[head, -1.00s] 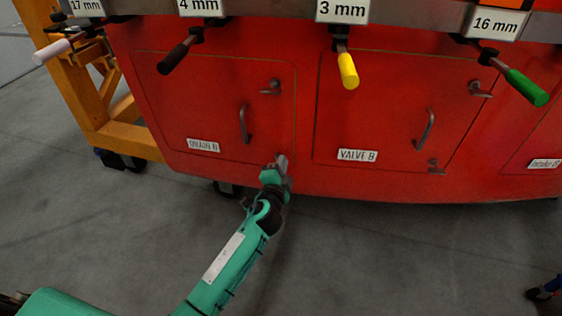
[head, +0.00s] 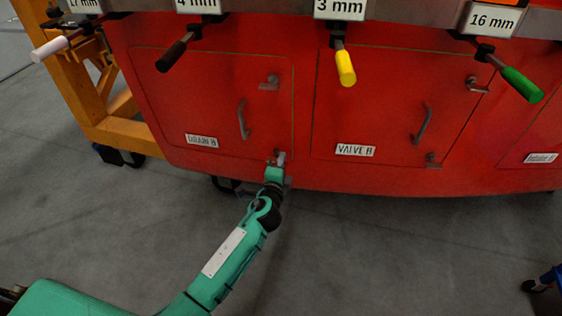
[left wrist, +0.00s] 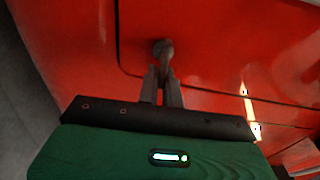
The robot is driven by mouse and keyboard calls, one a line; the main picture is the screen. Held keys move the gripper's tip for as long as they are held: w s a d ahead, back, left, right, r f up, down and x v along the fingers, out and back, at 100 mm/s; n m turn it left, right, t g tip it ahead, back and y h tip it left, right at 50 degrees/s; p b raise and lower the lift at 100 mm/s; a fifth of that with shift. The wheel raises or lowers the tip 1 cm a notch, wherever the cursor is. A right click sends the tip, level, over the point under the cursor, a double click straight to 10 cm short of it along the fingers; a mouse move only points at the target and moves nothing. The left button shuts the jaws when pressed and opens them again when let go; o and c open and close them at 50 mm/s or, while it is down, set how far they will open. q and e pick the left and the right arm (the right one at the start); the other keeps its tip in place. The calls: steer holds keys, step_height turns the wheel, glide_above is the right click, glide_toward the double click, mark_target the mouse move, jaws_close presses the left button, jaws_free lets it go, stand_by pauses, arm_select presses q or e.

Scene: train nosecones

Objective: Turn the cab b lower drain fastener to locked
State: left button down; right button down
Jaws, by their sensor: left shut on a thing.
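The red cab side carries a panel labelled DRAIN B (head: 202,141) in the head view. Its lower fastener sits at the panel's lower right corner, largely covered by my left gripper (head: 278,160). In the left wrist view the fastener (left wrist: 163,47) shows as a dark round knob at the tips of my left gripper (left wrist: 162,75), whose fingers are closed around its handle. The upper drain fastener (head: 270,82) is a grey latch at the panel's upper right. The exact angle of the lower fastener is hard to tell. My right gripper is not in view.
A grey curved handle (head: 243,119) stands out from the drain panel. The VALVE B panel (head: 355,150) is to the right.

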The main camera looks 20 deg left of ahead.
arm_select(q)
steer(key=c, duration=1.6)
jaws_free()
steer(key=s, duration=1.4)
steer(key=shift+d, duration=0.3)
steer(key=shift+w, duration=0.1)
